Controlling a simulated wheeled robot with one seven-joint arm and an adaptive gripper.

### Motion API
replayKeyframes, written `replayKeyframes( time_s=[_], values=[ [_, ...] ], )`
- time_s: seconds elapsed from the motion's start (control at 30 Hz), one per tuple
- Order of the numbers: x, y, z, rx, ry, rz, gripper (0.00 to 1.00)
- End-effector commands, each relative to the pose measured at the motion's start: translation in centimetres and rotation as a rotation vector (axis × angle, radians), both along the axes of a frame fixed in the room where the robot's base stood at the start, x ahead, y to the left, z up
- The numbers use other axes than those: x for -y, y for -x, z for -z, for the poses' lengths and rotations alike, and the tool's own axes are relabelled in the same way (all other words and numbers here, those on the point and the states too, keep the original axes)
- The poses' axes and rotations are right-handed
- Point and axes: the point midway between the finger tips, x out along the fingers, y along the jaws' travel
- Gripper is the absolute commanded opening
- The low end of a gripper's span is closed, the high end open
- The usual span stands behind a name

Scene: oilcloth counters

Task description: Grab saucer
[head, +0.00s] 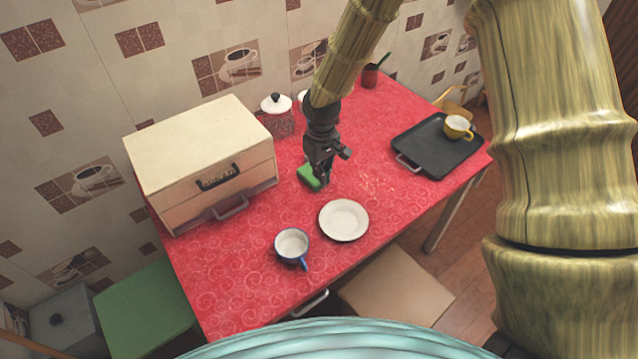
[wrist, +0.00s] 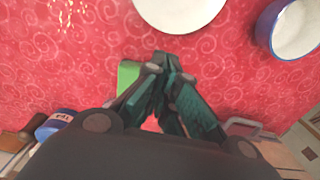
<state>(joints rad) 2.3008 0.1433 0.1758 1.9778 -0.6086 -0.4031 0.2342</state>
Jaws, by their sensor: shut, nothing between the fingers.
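A white saucer (head: 343,220) lies flat on the red patterned tabletop, near its front edge. It also shows at the top of the wrist view (wrist: 180,10), partly cut off by the frame. My gripper (head: 325,180) is above the table, behind the saucer and apart from it. In the wrist view my gripper (wrist: 162,60) has its fingertips together with nothing between them, and the saucer lies just beyond them.
A blue-rimmed mug (head: 292,245) stands left of the saucer. A green block-like item (head: 309,177) lies beside my gripper. A cream drawer box (head: 195,150) stands at the left. A dark tray (head: 425,160) with a yellow cup (head: 457,127) is at the right. A lidded jar (head: 277,118) stands behind.

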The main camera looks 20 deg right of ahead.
Motion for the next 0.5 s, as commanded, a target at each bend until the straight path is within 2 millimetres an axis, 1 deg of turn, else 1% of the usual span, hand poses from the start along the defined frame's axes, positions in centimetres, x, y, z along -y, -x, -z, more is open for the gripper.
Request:
replayKeyframes(
  time_s=[0.17, 0.5],
  values=[
    [0.2, 0.2, 1.5, -0.004, 0.001, 0.001, 0.0],
    [0.0, 0.2, 5.7, -0.003, 0.001, 0.001, 0.0]
  ],
)
